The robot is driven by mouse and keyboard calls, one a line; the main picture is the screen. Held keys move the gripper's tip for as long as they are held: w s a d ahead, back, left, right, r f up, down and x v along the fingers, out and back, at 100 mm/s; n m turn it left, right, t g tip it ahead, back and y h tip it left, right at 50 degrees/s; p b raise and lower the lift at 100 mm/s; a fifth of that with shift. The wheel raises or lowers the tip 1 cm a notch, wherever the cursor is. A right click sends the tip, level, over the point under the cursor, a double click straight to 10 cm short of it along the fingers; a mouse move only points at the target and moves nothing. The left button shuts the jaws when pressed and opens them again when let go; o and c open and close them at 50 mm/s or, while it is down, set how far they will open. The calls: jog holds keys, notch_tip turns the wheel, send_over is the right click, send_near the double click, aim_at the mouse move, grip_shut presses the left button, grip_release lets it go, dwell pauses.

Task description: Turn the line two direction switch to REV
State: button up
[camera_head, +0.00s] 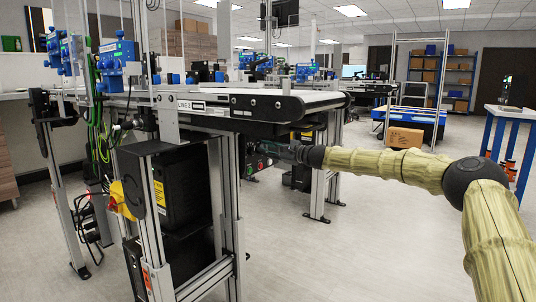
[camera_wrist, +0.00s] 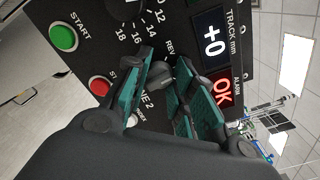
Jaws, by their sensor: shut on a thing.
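In the wrist view, a dark control panel (camera_wrist: 180,22) fills the upper middle, tilted in the picture. A grey rotary switch knob (camera_wrist: 158,75) sits on it beside the label REV. The teal pads of my gripper (camera_wrist: 165,85) stand on either side of this knob and are shut on it. The pads hide part of the knob and nearby lettering, so I cannot tell exactly where its pointer sits.
Close to the knob are a green START button (camera_wrist: 64,38), a red button (camera_wrist: 100,86), a white button (camera_wrist: 132,119), a +0 display (camera_wrist: 212,45) and a red OK display (camera_wrist: 223,92). Conveyor legs (camera_head: 222,190) stand left of my arm; floor before them is open.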

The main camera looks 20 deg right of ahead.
jog(key=shift+f+n+b, duration=0.1)
jog(key=shift+n+b, duration=2.4)
jog(key=shift+n, duration=1.4)
jog(key=o, duration=1)
jog(key=shift+o, duration=0.2)
jog(key=shift+s, duration=0.1)
jog(key=v, duration=1.2)
